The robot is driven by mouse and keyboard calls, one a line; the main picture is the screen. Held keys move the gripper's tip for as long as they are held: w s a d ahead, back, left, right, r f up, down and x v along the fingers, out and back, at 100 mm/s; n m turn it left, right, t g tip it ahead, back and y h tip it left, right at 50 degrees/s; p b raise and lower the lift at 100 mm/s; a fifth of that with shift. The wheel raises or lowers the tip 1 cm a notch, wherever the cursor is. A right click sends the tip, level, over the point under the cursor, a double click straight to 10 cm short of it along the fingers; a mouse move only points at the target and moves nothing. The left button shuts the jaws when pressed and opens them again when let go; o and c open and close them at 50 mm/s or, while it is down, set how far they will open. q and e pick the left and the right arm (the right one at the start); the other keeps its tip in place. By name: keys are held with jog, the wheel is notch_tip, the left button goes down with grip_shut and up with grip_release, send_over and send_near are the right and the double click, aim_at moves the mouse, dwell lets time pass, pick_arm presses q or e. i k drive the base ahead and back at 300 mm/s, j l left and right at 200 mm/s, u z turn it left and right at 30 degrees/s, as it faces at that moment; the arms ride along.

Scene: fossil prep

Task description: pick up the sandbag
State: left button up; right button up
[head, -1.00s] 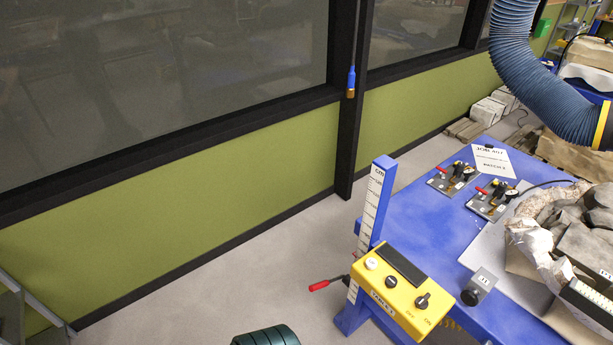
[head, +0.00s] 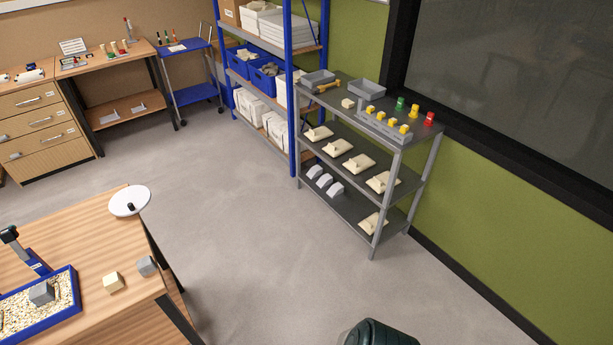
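No sandbag can be told for certain in the head view. A small beige block-like object (head: 113,283) lies on the wooden table (head: 95,235) at the lower left, and it could be a small bag. Cream-coloured pale bundles (head: 250,106) sit on the lower shelves of the blue rack. Several flat cream pieces (head: 358,163) lie on the grey shelf unit. Neither of my grippers is in view.
The grey shelf unit (head: 397,190) stands by the green wall, beside the blue rack (head: 291,85). A blue-rimmed tray (head: 72,300) and a grey block (head: 147,266) are on the wooden table. Drawers (head: 42,120) stand at the back left. The floor (head: 250,220) between is clear.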

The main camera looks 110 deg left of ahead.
aim_at(378, 183)
jog(key=u, duration=3.05)
jog(key=i+j+z, duration=0.1)
jog(key=z, duration=0.3)
jog(key=i+j+z, duration=0.15)
jog(key=z, duration=0.25)
jog(key=j+z, duration=0.15)
jog(key=z, duration=0.25)
jog(key=i+j+z, duration=0.1)
jog(key=z, duration=0.3)
jog(key=j+z, duration=0.4)
jog(key=i+l, duration=0.05)
